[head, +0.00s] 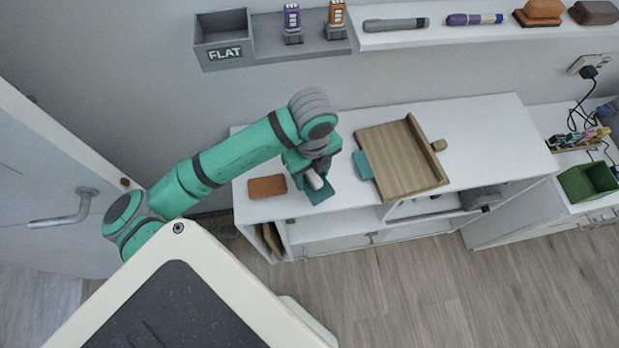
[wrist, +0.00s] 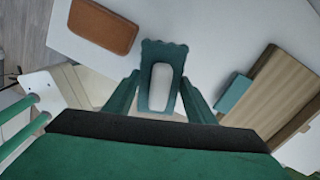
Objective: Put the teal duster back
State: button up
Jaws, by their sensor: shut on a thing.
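The teal duster (head: 318,194) has a scalloped edge and a pale grey grip; it also shows in the wrist view (wrist: 163,50). My gripper (head: 314,180) is over the front left part of the white desk. In the wrist view my gripper (wrist: 160,98) has its two green fingers on either side of the duster's grip, shut on it. I cannot tell whether the duster touches the desk top or hangs just above it.
On the desk (head: 480,125), an orange-brown pad (head: 267,187) lies left of the duster. A wooden tray (head: 400,165) with a teal block (head: 362,164) is to the right. A wall shelf (head: 480,36) holds markers and two erasers. A grey bin (head: 224,42) reads FLAT.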

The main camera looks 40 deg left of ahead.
aim_at(309, 181)
jog(key=shift+a+f, duration=0.25)
jog(key=shift+f, duration=0.05)
jog(key=shift+a+f, duration=0.15)
jog(key=shift+f, duration=1.5)
jog(key=shift+f, duration=0.2)
jog(key=o, duration=1.1)
jog(key=shift+w, duration=0.1)
jog(key=shift+s, duration=0.25)
jog(key=shift+r, duration=0.1)
